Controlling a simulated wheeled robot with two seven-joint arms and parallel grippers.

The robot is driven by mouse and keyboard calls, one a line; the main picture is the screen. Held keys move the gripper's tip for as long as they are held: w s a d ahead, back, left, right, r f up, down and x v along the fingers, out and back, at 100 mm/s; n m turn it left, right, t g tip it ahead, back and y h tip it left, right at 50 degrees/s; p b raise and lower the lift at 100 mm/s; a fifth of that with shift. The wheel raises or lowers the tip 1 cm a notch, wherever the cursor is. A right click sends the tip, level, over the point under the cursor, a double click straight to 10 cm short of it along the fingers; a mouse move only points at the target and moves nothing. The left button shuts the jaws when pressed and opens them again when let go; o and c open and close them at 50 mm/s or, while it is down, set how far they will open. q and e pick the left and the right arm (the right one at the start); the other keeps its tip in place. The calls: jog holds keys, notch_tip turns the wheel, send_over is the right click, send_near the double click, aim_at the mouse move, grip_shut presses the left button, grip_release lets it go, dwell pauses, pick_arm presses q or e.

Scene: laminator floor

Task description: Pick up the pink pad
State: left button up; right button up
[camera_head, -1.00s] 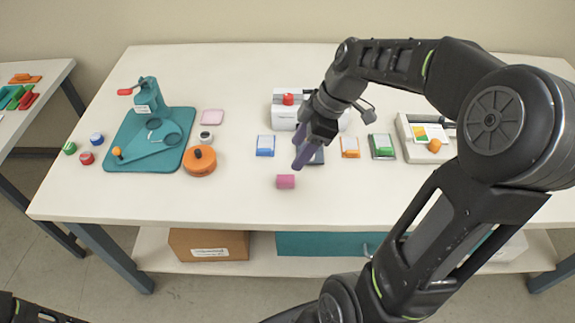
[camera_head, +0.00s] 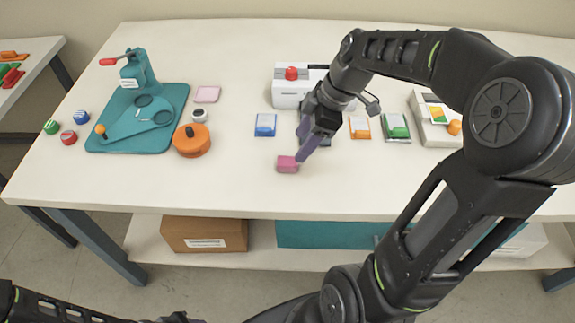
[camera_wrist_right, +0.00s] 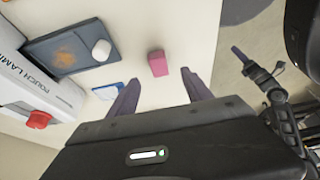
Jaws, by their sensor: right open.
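A small pink block (camera_head: 287,164) lies near the table's front edge; it also shows in the right wrist view (camera_wrist_right: 158,63). A flat, pale pink square pad (camera_head: 207,94) lies farther back, right of the teal press. My right gripper (camera_head: 303,150) is just above and right of the pink block. In the right wrist view its purple fingers (camera_wrist_right: 160,82) are apart with nothing between them, and the block shows beyond their tips. My left arm enters at the bottom left; its gripper is barely in view at the bottom edge.
The teal press (camera_head: 140,100) and orange round tin (camera_head: 192,140) stand left. A white laminator (camera_head: 287,93) stands behind my right gripper. Blue (camera_head: 265,125), orange (camera_head: 360,127) and green (camera_head: 397,127) small items lie in a row. The table around the pink block is mostly clear.

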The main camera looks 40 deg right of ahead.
aim_at(289, 161)
jog(key=shift+x, duration=1.3)
jog(key=shift+p+x, duration=0.65)
jog(key=shift+x, duration=1.95)
jog(key=shift+w, duration=0.15)
grip_shut()
